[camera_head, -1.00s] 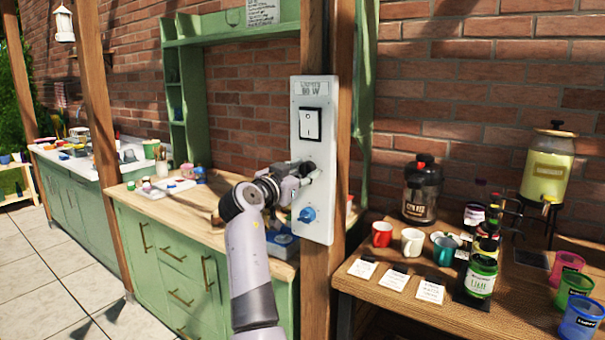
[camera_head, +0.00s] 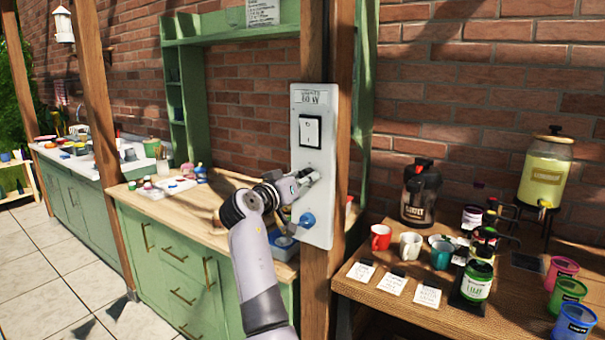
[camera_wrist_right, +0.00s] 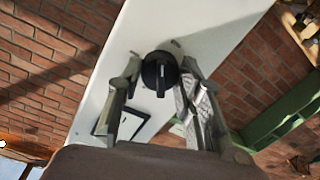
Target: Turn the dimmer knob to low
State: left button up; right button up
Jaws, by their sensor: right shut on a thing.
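A white panel (camera_head: 312,255) is mounted on a wooden post, with a rocker switch (camera_head: 310,130) near its top and a blue knob (camera_head: 307,219) near its bottom. Between them my right gripper (camera_head: 312,177) reaches the panel from the left and covers the spot there in the head view. In the right wrist view a round black dimmer knob (camera_wrist_right: 158,70) with a pale mark sits on the panel. My right gripper's fingers (camera_wrist_right: 160,78) are on either side of it, shut on it. My left gripper is not in view.
A wooden table (camera_head: 400,295) to the right holds mugs, jars, cards and a drink dispenser (camera_head: 548,175). A green cabinet (camera_head: 185,270) with a wooden top stands behind my right arm on the left. Tiled floor is free at lower left.

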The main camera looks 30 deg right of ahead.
jog(key=n+p, duration=0.1)
jog(key=n, duration=0.1)
jog(key=n+p, duration=0.3)
jog(key=n, duration=0.1)
jog(key=shift+r+g+p, duration=0.3)
jog(key=shift+g+p, duration=0.1)
jog(key=n+p, duration=0.2)
jog(key=n, duration=0.1)
jog(key=shift+w+p, duration=0.1)
jog(key=shift+p, duration=0.25)
jog(key=shift+f+n+p, duration=0.1)
jog(key=shift+n+p, duration=0.25)
jog(key=shift+n, duration=0.35)
jog(key=o, duration=1.2)
jog(key=shift+f, duration=0.1)
jog(key=shift+c, duration=0.2)
